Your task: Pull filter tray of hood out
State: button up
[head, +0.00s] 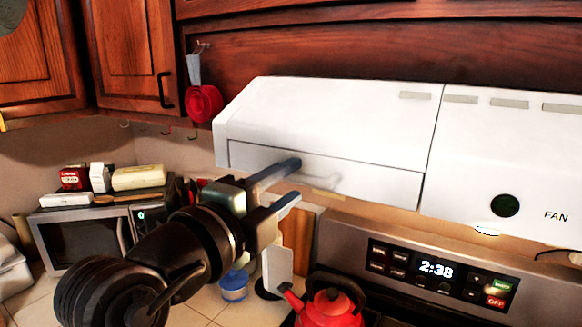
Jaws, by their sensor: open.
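The white range hood (330,115) hangs under the wooden cabinets, across the middle and right of the head view. Its filter tray (375,185) is the long front panel on the left half, and it sits flush with the hood face. My gripper (294,178) is in front of the tray's left-middle part. Its two dark fingers are apart, with nothing seen between them. The upper finger overlaps the panel in the picture; I cannot tell whether it touches it. The arm hides a small part of the tray's lower edge.
A stove with a clock panel (440,268) and a red kettle (331,309) are below the hood. A microwave (85,240) with items on top stands at left. Red measuring cups (204,103) hang left of the hood. A blue-lidded jar (234,285) stands on the counter.

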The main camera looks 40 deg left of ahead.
jog(key=shift+w+a+f, duration=0.1)
jog(key=shift+w+a, duration=0.15)
jog(key=shift+w, duration=0.4)
grip_shut()
dwell(1.0)
